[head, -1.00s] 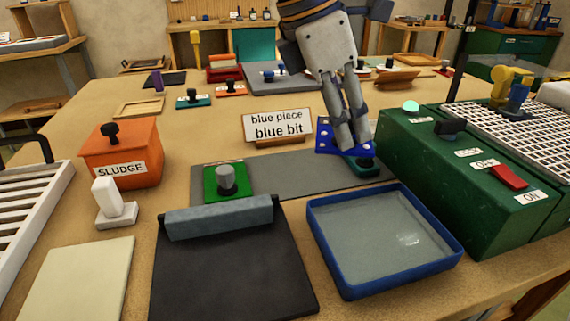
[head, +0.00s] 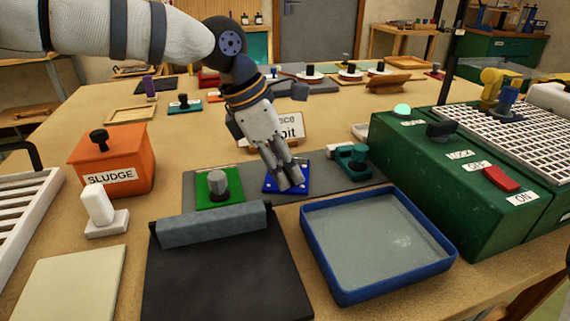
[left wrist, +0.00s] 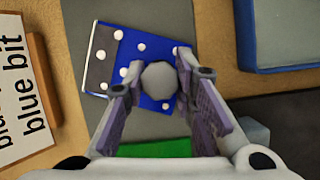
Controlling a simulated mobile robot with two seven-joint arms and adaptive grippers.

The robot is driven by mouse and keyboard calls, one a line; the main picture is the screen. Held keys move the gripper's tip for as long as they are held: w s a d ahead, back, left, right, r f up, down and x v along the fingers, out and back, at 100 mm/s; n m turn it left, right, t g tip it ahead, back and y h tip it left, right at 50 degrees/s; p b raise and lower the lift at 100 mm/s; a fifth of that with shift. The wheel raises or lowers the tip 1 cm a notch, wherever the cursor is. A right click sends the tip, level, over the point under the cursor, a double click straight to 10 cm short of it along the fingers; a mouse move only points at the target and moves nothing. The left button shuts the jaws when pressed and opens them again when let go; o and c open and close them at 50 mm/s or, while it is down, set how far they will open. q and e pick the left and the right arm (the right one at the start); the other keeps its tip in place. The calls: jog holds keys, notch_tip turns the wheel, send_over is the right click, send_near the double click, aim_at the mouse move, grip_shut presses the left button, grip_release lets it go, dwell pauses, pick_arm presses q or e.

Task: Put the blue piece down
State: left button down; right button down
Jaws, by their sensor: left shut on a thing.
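The blue piece (head: 302,187) is a flat square plate with white dots and a grey knob. It is at the grey mat (head: 325,183), between the green piece (head: 207,189) and a teal object (head: 350,160). My left gripper (head: 287,184) is shut on its knob from above, and its fingers hide part of the plate. In the left wrist view the blue piece (left wrist: 128,52) shows with the knob (left wrist: 160,80) between the fingers (left wrist: 157,100). I cannot tell whether the plate touches the mat or hangs just above it. My right gripper is not in view.
A "blue bit" sign (head: 293,133) stands behind, partly covered by my gripper. A blue-rimmed tray (head: 340,284) and a black board (head: 225,275) lie in front. The green machine (head: 430,180) stands right, the orange SLUDGE box (head: 112,160) left. Bare mat shows between blue and teal.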

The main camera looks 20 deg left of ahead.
pick_arm(q)
jog(key=c, duration=1.3)
grip_release()
jog(key=v, duration=1.2)
jog(key=shift+r, duration=0.1)
